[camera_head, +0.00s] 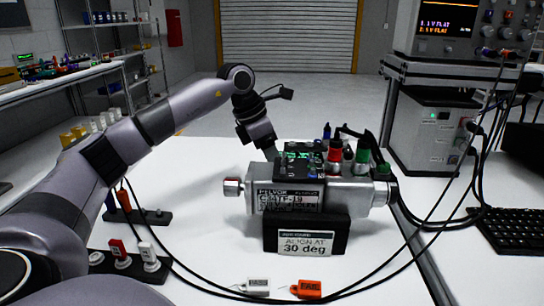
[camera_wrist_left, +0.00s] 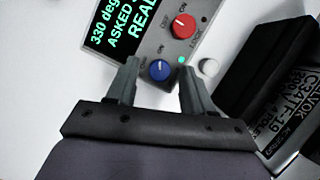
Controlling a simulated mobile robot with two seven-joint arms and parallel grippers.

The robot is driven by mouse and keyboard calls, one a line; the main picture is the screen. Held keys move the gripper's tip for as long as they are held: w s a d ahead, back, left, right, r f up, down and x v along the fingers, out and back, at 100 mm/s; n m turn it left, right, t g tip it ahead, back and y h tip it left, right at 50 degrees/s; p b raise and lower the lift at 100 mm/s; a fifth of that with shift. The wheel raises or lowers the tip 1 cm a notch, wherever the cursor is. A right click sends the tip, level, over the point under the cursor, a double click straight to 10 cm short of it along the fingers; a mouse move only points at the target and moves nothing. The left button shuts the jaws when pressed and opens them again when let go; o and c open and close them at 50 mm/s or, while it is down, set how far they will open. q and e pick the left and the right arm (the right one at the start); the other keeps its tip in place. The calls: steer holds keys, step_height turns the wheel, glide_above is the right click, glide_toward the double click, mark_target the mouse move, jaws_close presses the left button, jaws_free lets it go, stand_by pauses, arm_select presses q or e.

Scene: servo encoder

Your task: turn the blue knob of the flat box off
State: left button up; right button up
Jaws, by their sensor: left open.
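The flat box (camera_wrist_left: 152,38) fills the upper part of the left wrist view, with a dark display of green text, a red knob (camera_wrist_left: 184,25) and a blue knob (camera_wrist_left: 160,69) near its lower edge. ON and OFF labels stand by the knobs; I cannot tell which mark the blue knob points to. My left gripper (camera_wrist_left: 158,70) is open, its fingertips on either side of the blue knob in the picture. Contact cannot be told. In the head view my left gripper (camera_head: 272,156) reaches down behind the motor, which partly hides the box (camera_head: 296,152). My right gripper is not seen.
A silver motor (camera_head: 340,192) lies on a black stand (camera_head: 262,238) with a "30 deg" sign, close beside the box. Cables loop over the white table. Dark strips with connectors (camera_head: 122,262) lie at left, a keyboard (camera_head: 508,230) at right.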

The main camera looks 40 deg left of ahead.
arm_select(q)
steer(key=shift+c, duration=0.4)
jaws_close()
